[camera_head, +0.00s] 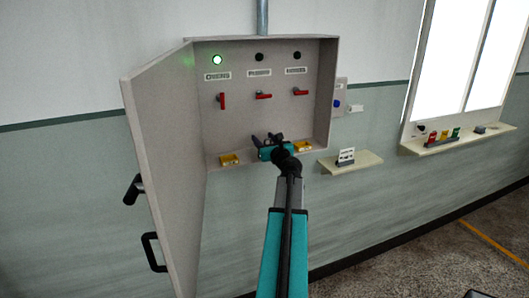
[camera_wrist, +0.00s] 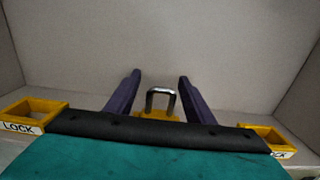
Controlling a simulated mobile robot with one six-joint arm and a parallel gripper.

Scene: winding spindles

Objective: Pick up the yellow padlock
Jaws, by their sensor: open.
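The yellow padlock (camera_wrist: 157,115) stands upright in the wrist view, its silver shackle up and the lower part of its body hidden by my gripper's dark edge. My gripper (camera_wrist: 160,77) is open, with one purple finger to the left of the padlock and one to the right. Gaps show between the shackle and both fingers. In the head view my gripper (camera_head: 267,138) is inside the open grey cabinet, low near its floor. I cannot make out the padlock there; my gripper and wrist cover that spot.
Yellow open-topped holders marked LOCK sit left (camera_head: 229,159) and right (camera_head: 304,147) of my gripper. Red switch handles (camera_head: 263,95) are above. The cabinet door (camera_head: 165,160) stands open at left. A shelf with a card (camera_head: 346,156) and another with coloured items (camera_head: 443,136) are to the right.

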